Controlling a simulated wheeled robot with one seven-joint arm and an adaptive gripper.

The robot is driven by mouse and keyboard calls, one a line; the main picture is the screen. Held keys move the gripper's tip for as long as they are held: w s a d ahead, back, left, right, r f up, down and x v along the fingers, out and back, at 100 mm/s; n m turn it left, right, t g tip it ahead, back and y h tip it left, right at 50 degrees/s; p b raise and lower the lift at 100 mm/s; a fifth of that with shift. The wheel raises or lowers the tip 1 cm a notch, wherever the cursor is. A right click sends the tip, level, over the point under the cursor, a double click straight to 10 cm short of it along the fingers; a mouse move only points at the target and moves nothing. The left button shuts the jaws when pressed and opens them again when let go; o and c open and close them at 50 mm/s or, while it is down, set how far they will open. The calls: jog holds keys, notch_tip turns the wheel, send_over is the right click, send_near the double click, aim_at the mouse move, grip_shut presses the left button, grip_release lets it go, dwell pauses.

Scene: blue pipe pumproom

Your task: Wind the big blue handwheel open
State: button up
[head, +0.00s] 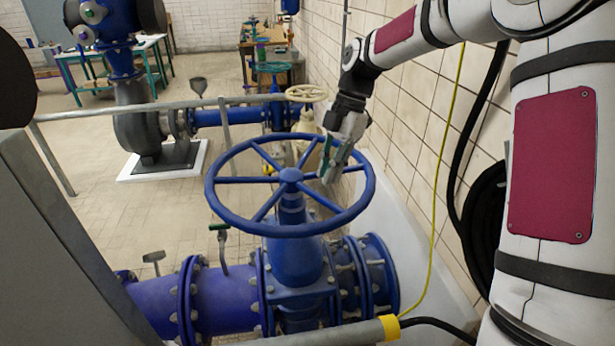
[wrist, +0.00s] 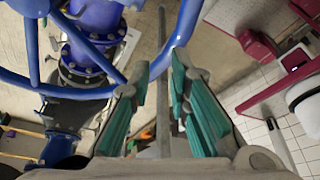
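The big blue handwheel (head: 226,214) lies roughly level on top of a blue valve in the head view, with spokes running to a central hub (head: 291,175). My gripper (head: 333,172), with teal finger pads, is at the wheel's far right side, its fingers pointing down by the rim. In the wrist view my gripper (wrist: 161,62) shows a clear gap between its fingertips. The blue rim (wrist: 186,30) runs close to the tips there, partly hidden by the left finger. I cannot tell whether the fingers straddle the rim or touch it.
A tiled wall (head: 412,115) stands close on the right, with a yellow cable (head: 445,140) hanging along it. A grey rail (head: 150,105) crosses behind the wheel. A smaller cream handwheel (head: 306,93) is beyond. Open floor (head: 85,200) lies to the left.

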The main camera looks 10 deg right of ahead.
jog(key=o, duration=0.4)
jog(key=m+t+y+b, duration=0.3)
jog(key=m+t+b, duration=0.6)
jog(key=m, duration=2.4)
send_near(227, 156)
jog(key=x, duration=0.9)
jog(key=shift+w+a+f, duration=0.1)
jog(key=shift+w+a, duration=0.05)
jog(key=shift+a, duration=0.05)
jog(key=shift+c, duration=0.5)
grip_shut()
